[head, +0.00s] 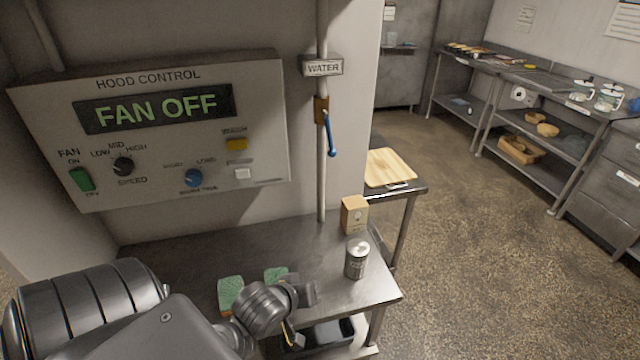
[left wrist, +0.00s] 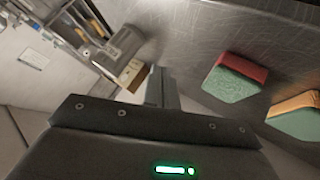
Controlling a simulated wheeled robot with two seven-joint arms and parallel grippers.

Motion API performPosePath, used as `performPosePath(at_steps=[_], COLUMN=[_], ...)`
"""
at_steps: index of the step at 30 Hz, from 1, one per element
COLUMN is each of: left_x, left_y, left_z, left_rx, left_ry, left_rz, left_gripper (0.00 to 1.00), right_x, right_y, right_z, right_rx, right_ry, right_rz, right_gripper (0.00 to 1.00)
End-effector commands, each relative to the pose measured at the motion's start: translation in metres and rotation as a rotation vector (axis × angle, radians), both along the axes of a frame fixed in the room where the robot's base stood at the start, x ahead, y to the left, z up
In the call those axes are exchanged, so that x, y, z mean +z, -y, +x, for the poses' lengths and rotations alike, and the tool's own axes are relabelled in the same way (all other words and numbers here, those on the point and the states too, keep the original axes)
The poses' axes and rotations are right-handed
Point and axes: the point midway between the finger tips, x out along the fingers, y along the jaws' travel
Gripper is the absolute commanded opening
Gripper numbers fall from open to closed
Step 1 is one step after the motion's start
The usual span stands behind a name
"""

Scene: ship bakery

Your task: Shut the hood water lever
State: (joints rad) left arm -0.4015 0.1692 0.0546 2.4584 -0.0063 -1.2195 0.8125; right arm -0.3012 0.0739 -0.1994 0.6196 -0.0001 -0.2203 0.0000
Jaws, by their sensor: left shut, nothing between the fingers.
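The blue water lever (head: 330,136) hangs from a brass valve (head: 321,109) on the vertical pipe. It points down and slightly right, close to in line with the pipe. A sign reading WATER (head: 323,67) sits just above the valve. My left gripper (head: 308,292) is low over the steel table, well below the lever and apart from it. Its fingers are shut and empty; they also show in the left wrist view (left wrist: 160,88). I cannot make out the lever in the left wrist view. My right gripper is not in view.
The hood control panel (head: 160,130) reads FAN OFF, left of the pipe. The steel table (head: 200,255) holds green sponges (head: 230,294), a can (head: 356,259) and a small box (head: 354,215). A cutting board (head: 390,167) lies behind. The space before the lever is clear.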

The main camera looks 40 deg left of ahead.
Motion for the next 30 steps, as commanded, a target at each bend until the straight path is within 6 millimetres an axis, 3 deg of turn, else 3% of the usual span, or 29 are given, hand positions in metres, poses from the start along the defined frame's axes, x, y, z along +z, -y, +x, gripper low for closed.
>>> performPosePath(at_steps=[3, 7, 12, 15, 19, 30], left_x=[0.044, 0.102, 0.172, 0.194, 0.207, 0.208], left_y=[-0.029, -0.064, -0.102, -0.114, -0.121, -0.121], left_z=[0.035, 0.064, 0.08, 0.081, 0.081, 0.083], left_rx=[0.206, 0.399, 0.535, 0.559, 0.568, 0.568], left_ry=[0.224, 0.505, 0.831, 0.935, 0.992, 0.993], left_rz=[-0.174, -0.416, -0.727, -0.837, -0.9, -0.905], left_gripper=[0.0, 0.0, 0.0, 0.0, 0.0, 0.0], right_x=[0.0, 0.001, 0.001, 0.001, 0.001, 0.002], right_y=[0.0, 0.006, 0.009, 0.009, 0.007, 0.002], right_z=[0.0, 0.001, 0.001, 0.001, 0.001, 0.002], right_rx=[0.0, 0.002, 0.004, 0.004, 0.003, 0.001], right_ry=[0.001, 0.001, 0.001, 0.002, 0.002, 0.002], right_rz=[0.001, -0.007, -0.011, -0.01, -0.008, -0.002], right_gripper=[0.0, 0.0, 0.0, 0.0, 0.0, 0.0])
